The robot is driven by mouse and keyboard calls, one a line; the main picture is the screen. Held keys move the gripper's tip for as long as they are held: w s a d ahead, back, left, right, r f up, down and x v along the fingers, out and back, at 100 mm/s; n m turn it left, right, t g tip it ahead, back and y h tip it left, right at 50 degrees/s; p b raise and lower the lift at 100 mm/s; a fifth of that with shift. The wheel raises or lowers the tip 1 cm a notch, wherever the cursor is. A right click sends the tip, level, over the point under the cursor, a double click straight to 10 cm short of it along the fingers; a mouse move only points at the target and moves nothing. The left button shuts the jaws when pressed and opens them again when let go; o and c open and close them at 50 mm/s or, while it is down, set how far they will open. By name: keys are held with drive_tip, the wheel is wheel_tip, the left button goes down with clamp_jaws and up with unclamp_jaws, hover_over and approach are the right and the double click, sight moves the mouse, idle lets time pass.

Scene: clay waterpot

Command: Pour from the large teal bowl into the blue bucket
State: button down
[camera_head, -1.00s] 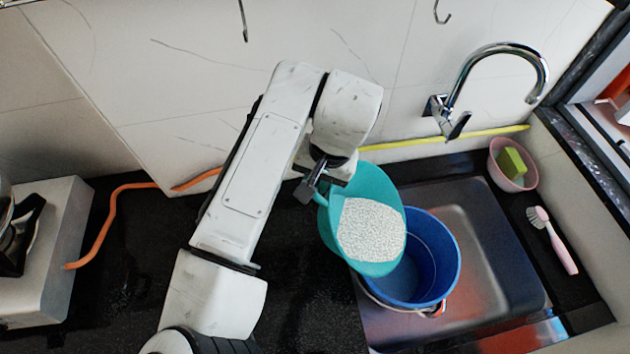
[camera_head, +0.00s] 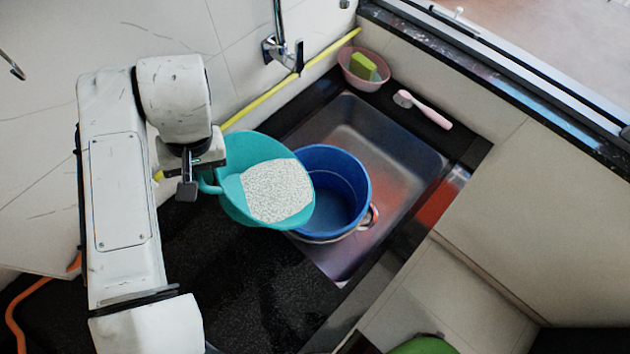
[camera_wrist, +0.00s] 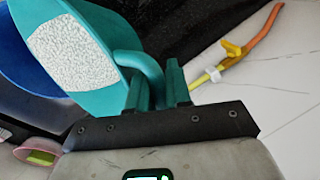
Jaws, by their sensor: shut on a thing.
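The blue bucket (camera_head: 352,180) stands in the sink just right of the bowl. The bowl's right edge overlaps the bucket's left rim in the head view. The visible part of the bucket's inside looks empty; its left part is hidden by the bowl. I see no granules falling.
The metal sink (camera_head: 395,150) surrounds the bucket. A pink bowl with a green sponge (camera_head: 363,67) and a pink brush (camera_head: 425,110) sit behind it. A faucet (camera_head: 281,50) is at the wall. A yellow hose (camera_head: 285,85) runs along the wall. Dark counter (camera_head: 250,280) lies in front.

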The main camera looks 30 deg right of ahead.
drive_tip(key=shift+d+r, duration=0.15)
idle(0.4)
drive_tip(key=shift+s+d+r+y, duration=0.15)
drive_tip(key=shift+d+r+y, duration=0.45)
drive_tip(key=shift+d, duration=0.45)
idle(1.0)
drive_tip(key=shift+s+d+r+y, duration=0.15)
drive_tip(key=shift+d+r+y, duration=0.35)
drive_tip(key=shift+d+r, duration=0.4)
drive_tip(key=shift+d, duration=0.25)
idle(0.8)
drive_tip(key=shift+s+d+r+y, duration=0.1)
drive_tip(key=shift+d+r+y, duration=0.55)
drive_tip(key=shift+d, duration=0.4)
drive_tip(key=shift+d+r, duration=0.15)
idle(0.9)
